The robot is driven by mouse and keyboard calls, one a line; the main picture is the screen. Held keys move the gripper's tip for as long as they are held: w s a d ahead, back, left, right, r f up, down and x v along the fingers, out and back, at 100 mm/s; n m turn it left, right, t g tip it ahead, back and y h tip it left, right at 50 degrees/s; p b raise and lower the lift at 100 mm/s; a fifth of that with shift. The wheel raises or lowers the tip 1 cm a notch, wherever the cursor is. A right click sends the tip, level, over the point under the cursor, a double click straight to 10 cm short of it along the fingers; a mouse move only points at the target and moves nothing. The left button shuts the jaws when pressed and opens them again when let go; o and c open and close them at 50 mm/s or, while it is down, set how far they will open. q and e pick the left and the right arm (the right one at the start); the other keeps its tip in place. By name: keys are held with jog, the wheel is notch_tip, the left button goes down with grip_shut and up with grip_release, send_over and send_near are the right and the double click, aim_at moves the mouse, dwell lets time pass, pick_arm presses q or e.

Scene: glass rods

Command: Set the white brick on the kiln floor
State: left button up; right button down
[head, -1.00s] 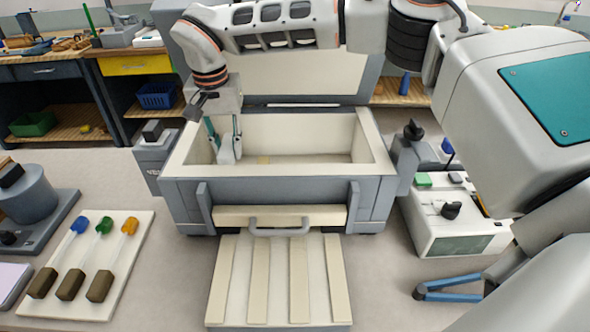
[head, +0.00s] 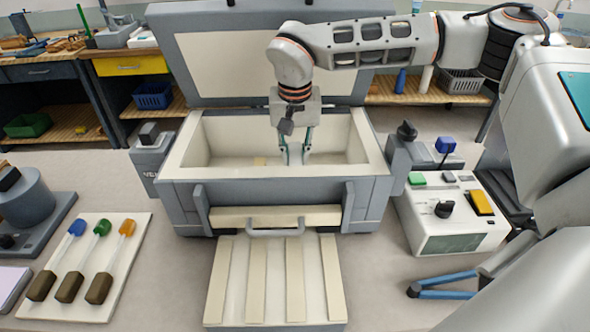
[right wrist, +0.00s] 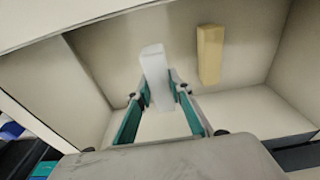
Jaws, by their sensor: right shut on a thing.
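My right gripper (head: 295,153) reaches down into the open kiln (head: 278,191), right of the middle of its chamber. It is shut on the white brick (right wrist: 156,75), which stands between its two fingers in the right wrist view. In the head view the white brick (head: 295,154) shows as a pale block between the fingertips. I cannot tell whether its underside touches the kiln floor (head: 232,160). A yellowish brick (right wrist: 210,55) lies on the kiln floor, apart from the white one; it also shows in the head view (head: 260,161). My left gripper is not in view.
The kiln walls surround the gripper, and the raised lid (head: 240,62) stands behind. A control box (head: 452,215) is at the right. A white board (head: 85,275) with several colour-tipped rods lies at the left. A slatted panel (head: 275,282) lies in front.

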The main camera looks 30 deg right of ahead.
aim_at(295, 158)
notch_tip(295, 158, down, 4)
jog(key=shift+f, duration=0.25)
jog(key=shift+r, duration=0.1)
jog(key=c, duration=1.8)
grip_release()
jog(key=r, duration=0.4)
jog(key=s+r, duration=0.1)
jog(key=r, duration=0.7)
jog(key=shift+s+a+p, duration=0.2)
jog(key=shift+a+p, duration=0.1)
jog(key=shift+a, duration=0.05)
